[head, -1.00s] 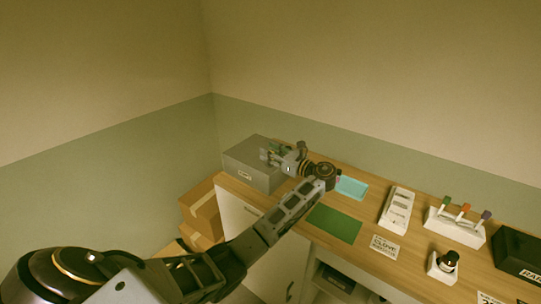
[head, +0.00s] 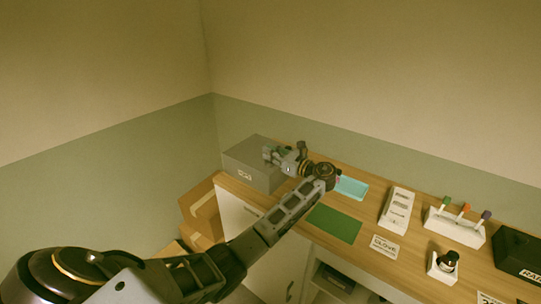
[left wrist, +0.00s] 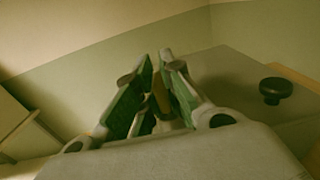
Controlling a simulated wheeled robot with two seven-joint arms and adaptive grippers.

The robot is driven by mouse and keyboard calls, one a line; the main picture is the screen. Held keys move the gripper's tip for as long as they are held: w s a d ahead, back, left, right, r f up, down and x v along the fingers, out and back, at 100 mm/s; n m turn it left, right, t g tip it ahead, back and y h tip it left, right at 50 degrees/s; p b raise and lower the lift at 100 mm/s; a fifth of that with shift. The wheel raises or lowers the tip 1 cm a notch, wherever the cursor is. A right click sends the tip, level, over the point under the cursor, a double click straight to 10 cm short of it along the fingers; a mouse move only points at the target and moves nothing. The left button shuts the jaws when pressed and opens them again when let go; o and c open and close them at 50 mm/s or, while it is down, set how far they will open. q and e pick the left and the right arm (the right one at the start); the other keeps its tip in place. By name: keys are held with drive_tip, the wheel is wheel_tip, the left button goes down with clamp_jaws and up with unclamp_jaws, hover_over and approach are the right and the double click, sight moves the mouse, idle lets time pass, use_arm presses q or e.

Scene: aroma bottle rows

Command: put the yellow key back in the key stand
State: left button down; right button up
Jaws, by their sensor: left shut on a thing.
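My left gripper (head: 270,154) is over the grey box at the back left of the counter. In the left wrist view its green-padded fingers (left wrist: 152,85) are shut on a small yellow-brown thing (left wrist: 160,93), which I take as the yellow key; it is mostly hidden between the pads. In the head view the key cannot be made out. My right gripper is not in view.
The grey box (head: 245,170) has a black knob, seen in the left wrist view (left wrist: 275,90). Along the counter are a teal tray (head: 352,188), a green mat (head: 334,223), a white slotted block (head: 396,212), a dark bottle in a white holder (head: 443,265) and a black box (head: 522,255).

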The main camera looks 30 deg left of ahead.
use_arm(q)
drive_tip(key=shift+w+r, duration=0.1)
drive_tip(key=shift+r, duration=0.75)
wheel_tip(320, 180, up, 8)
drive_tip(key=shift+r+b, duration=0.2)
drive_tip(key=shift+b, duration=0.1)
drive_tip(key=shift+f, duration=0.15)
